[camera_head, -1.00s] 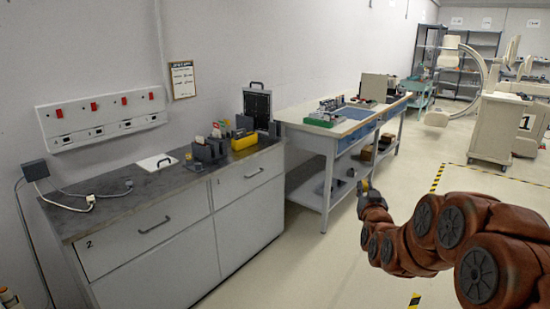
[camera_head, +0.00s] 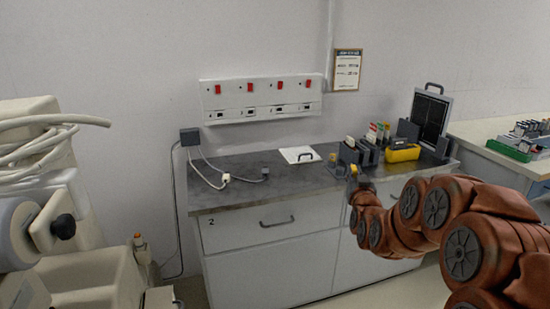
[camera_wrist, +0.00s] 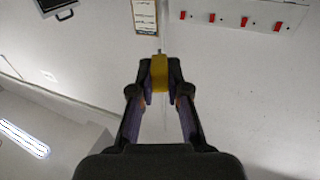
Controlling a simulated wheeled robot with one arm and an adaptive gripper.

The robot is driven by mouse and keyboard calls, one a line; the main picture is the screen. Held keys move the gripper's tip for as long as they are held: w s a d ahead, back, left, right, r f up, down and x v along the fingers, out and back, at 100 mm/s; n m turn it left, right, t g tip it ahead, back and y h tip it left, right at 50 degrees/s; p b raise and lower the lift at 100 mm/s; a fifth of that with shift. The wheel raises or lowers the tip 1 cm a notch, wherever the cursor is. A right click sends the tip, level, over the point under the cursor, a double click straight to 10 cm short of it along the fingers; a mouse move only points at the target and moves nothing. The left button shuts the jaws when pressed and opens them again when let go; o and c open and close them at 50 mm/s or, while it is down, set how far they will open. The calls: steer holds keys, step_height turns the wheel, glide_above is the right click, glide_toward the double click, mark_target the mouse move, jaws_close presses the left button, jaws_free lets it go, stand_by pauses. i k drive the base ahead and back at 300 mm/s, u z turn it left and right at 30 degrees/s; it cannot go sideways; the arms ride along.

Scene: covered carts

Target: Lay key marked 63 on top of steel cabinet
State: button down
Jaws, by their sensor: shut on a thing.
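My gripper (camera_wrist: 159,82) is shut on a small yellow piece (camera_wrist: 159,68), which looks like the yellow key; no number can be read on it. In the head view my gripper (camera_head: 356,182) appears in front of the cabinet's front edge, with a bit of yellow at its tip. The steel cabinet (camera_head: 262,236) is grey, with drawers, a "2" on its front and a dark metal top (camera_head: 240,189). The front middle of the top is bare. I cannot tell the gripper's exact height above the top.
On the cabinet top are cables with plugs (camera_head: 225,178), a white plate with a handle (camera_head: 299,155), dark holders (camera_head: 349,154), a yellow box (camera_head: 402,153) and an open black case (camera_head: 430,114). A cream machine (camera_head: 75,270) stands at left; a workbench (camera_head: 489,135) is at right.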

mark_target(286, 184)
steer(key=u, duration=0.7)
steer(key=i, duration=0.6)
steer(key=u, duration=0.65)
